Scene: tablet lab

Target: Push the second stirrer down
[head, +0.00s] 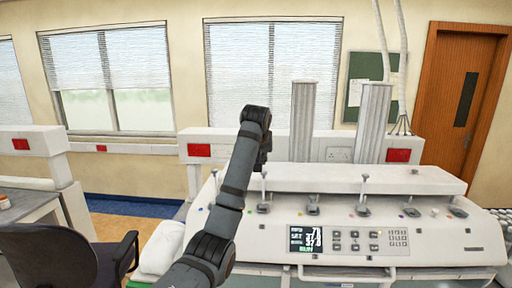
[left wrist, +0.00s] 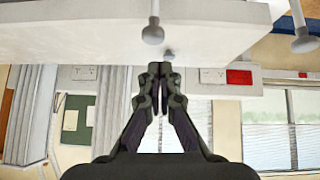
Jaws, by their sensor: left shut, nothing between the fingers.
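The white tablet tester (head: 390,241) has a row of stirrers along its top. Raised stirrers with round knobs stand at the left end (head: 216,175), second from left (head: 264,178) and further right (head: 364,185). My left gripper (head: 265,155) is shut and empty, just above or behind the second stirrer; my arm partly hides it. In the left wrist view, which looks upside down, my shut fingertips (left wrist: 160,70) lie close to a small grey knob (left wrist: 168,54). Whether they touch cannot be told. Two other knobbed rods show there, a nearer one (left wrist: 152,32) and one at right (left wrist: 303,40). My right gripper is not in view.
Two tall grey columns (head: 303,120) (head: 374,122) rise behind the tester. A dark office chair (head: 60,252) stands at left. A display panel (head: 305,239) and buttons are on the tester's front. Lower dark fittings (head: 411,212) sit towards its right.

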